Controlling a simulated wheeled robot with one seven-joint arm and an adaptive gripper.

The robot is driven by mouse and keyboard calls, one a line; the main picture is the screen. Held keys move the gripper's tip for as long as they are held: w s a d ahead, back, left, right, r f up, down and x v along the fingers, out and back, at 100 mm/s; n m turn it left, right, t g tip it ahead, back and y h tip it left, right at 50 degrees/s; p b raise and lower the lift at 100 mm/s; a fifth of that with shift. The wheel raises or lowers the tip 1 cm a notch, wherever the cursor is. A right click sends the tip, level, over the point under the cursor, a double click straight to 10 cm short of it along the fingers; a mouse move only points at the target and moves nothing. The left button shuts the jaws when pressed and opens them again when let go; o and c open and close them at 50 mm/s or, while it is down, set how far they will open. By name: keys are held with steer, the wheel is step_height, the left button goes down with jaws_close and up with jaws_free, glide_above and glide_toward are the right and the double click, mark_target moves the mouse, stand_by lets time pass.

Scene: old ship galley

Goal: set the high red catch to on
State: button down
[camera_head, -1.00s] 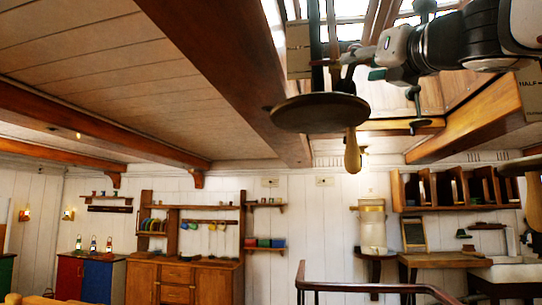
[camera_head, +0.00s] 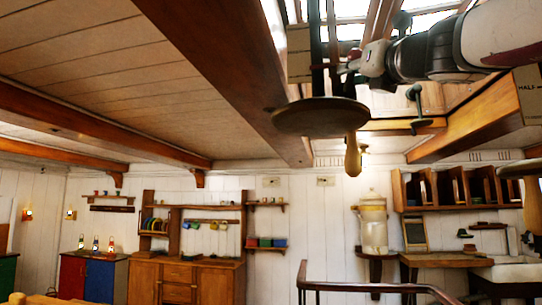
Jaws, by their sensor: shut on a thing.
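My gripper (camera_head: 352,68) is at the upper right, under the skylight, reaching in from the right. It is shut on a small reddish part, the high red catch (camera_head: 354,53), beside a dark upright bar. The fingers and arm cover most of the catch, so its setting cannot be read. A dark round plate (camera_head: 321,117) with a wooden crank handle (camera_head: 352,155) hangs just below the gripper.
A thick wooden beam (camera_head: 225,70) runs along the ceiling to the left. A dark T-shaped handle (camera_head: 416,108) hangs below my arm. A curved railing (camera_head: 375,287) stands at the lower right. A dresser (camera_head: 188,278) stands at the back wall.

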steer(key=shift+a+f+m+t+h+b, duration=0.1)
steer(key=shift+m+t+h+b, duration=0.25)
steer(key=shift+m+b, duration=0.6)
steer(key=m+h+b, duration=0.1)
steer(key=m+t+b, duration=0.1)
steer(key=b, duration=0.1)
steer(key=f+m+h+b, duration=0.1)
steer(key=m, duration=0.1)
steer(key=shift+d+h+b, duration=0.3)
steer(key=shift+h, duration=0.05)
steer(key=m+h+b, duration=0.2)
steer(key=m+b, duration=0.1)
steer(key=m+h+b, duration=0.1)
steer(key=m, duration=0.1)
steer(key=shift+s+d+f+t+h+b, duration=0.2)
steer(key=shift+d+t+h+b, duration=0.1)
steer(key=shift+d+t+h, duration=0.1)
steer(key=shift+d+m+h+b, duration=0.1)
steer(key=shift+m+h+b, duration=0.3)
steer(key=shift+m+b, duration=0.25)
steer(key=shift+s+m+h, duration=0.1)
steer(key=shift+m+h, duration=0.2)
steer(key=c, duration=1.3)
jaws_free()
steer(key=v, duration=1.2)
